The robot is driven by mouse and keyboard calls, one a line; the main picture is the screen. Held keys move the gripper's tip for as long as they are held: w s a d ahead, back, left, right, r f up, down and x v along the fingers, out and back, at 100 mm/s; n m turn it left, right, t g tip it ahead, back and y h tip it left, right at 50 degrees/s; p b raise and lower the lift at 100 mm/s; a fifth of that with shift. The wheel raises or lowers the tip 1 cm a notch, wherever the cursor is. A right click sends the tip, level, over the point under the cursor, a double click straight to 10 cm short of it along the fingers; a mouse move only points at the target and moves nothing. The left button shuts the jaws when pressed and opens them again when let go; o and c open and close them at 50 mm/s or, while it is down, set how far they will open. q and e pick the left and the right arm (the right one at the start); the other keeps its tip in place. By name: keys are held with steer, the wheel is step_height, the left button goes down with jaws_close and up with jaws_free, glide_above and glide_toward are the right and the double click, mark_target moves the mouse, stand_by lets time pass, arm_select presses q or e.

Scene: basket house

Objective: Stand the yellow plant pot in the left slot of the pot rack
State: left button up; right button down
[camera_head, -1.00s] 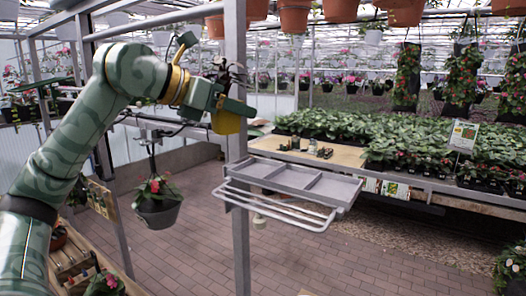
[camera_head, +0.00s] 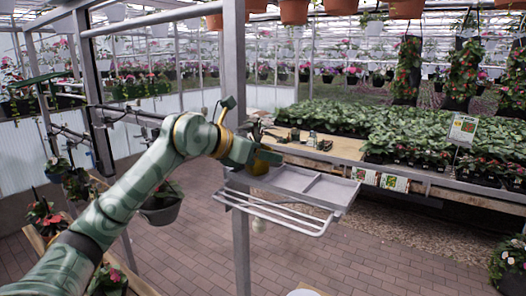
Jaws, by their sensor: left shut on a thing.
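The grey pot rack (camera_head: 335,192) is fixed at the metal post, with open slots in a row and a rail frame below. The yellow plant pot (camera_head: 259,168) is at the rack's left slot, partly hidden by my left gripper. Its dark plant shows just above. My left gripper (camera_head: 258,156) reaches in from the left and is shut on the pot. I cannot tell whether the pot's base touches the slot floor. The slots further right look empty. My right gripper is not in view.
The metal post (camera_head: 236,110) stands close behind my left gripper. A hanging grey pot (camera_head: 160,210) is left of the post, partly behind my arm. A wooden bench with leafy plants (camera_head: 420,135) lies behind the rack. Open brick floor (camera_head: 380,262) is in front.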

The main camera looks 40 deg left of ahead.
arm_select(q)
steer(key=o, duration=1)
steer(key=shift+f, duration=0.15)
steer(key=shift+r, duration=0.25)
steer(key=shift+b+v, duration=3.7)
steer(key=shift+v, duration=2.3)
